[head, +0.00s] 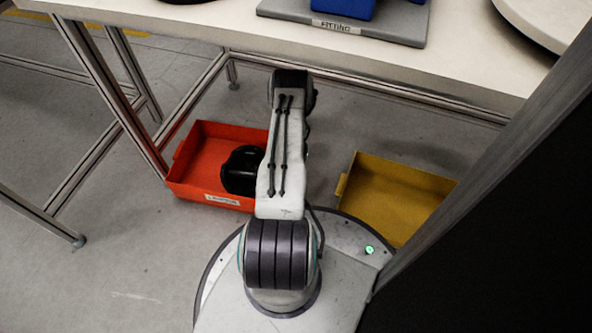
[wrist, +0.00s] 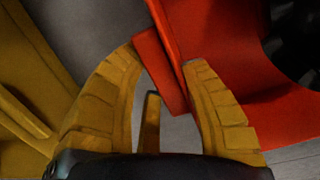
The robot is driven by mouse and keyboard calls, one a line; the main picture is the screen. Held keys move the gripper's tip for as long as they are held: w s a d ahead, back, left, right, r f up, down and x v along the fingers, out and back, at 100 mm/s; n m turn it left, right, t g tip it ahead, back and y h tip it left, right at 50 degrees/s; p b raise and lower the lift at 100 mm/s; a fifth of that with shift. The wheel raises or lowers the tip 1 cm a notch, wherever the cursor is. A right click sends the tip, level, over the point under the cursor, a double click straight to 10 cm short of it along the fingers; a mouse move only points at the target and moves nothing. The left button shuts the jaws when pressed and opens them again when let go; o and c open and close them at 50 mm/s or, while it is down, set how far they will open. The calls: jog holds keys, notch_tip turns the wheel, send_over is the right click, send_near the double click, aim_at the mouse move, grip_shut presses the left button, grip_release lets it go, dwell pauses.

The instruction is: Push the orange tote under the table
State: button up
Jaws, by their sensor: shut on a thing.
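The orange tote (head: 205,141) is on the floor at the left front of the table (head: 470,82), beside a metal table leg. It carries a white label and has a black helmet shell (head: 242,168) in it. My arm hides the tote's right side in the head view. In the wrist view my gripper (wrist: 163,60) has its yellow fingers shut on the tote's side tab (wrist: 158,72). The tote's wall (wrist: 225,28) rises just beyond the fingertips. The gripper is hidden behind my arm in the head view.
A yellow tote (head: 400,180) stands on the floor to the right of my arm. Metal legs (head: 112,95) and a low rail (head: 385,92) frame the space under the table. A grey board marked FITTING (head: 400,33) lies on top. The floor at left is clear.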

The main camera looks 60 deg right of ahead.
jog(key=shift+d, duration=0.15)
jog(key=o, duration=1.3)
notch_tip(320, 180, up, 7)
jog(key=shift+f, duration=0.1)
jog(key=shift+r, duration=0.4)
